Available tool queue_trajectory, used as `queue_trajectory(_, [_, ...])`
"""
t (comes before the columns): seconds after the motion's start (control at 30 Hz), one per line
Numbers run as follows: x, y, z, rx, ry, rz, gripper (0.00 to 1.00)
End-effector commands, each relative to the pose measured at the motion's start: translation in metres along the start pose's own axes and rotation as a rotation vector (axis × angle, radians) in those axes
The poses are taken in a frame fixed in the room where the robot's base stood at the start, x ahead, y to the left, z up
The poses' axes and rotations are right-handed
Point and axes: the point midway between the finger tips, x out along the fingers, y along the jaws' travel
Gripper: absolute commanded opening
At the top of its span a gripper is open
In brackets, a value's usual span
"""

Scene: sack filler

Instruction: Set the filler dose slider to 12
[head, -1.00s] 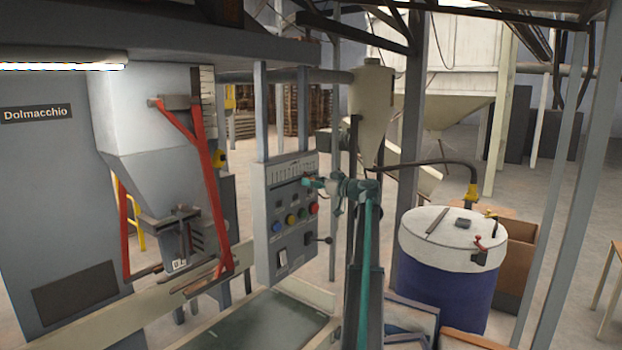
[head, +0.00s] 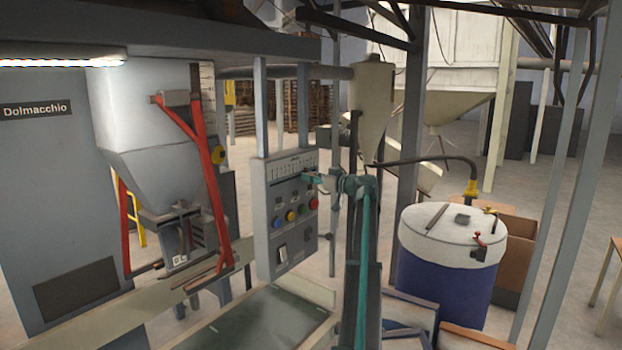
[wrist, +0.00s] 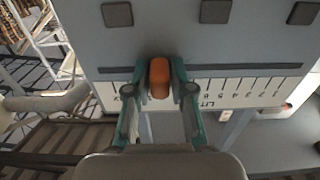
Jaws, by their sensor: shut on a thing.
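The dose slider has an orange knob (wrist: 159,78) on a dark slot across a white printed scale (wrist: 225,90). My gripper (wrist: 160,86) is shut on the knob, with one teal finger on each side. In the wrist view the scale is upside down, with low numbers at the right and the knob well to the left of them. The fingers hide the marks by the knob, so I cannot read its value. In the head view my gripper (head: 313,176) is at the right part of the scale on the grey control panel (head: 285,215).
Coloured buttons (head: 291,216) sit just below the scale, with a switch (head: 282,254) lower down. Grey posts (head: 262,110) rise behind the panel. A blue drum (head: 445,265) with a white top stands to the right. The filler hopper (head: 150,120) is to the left.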

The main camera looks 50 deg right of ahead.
Motion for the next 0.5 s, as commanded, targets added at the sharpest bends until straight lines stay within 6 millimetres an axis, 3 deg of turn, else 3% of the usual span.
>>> queue_trajectory(0.17, [0.001,0.009,0.003,-0.001,0.000,0.001,0.00])
queue_trajectory(0.5, [0.002,0.052,0.006,-0.001,0.000,0.001,0.00])
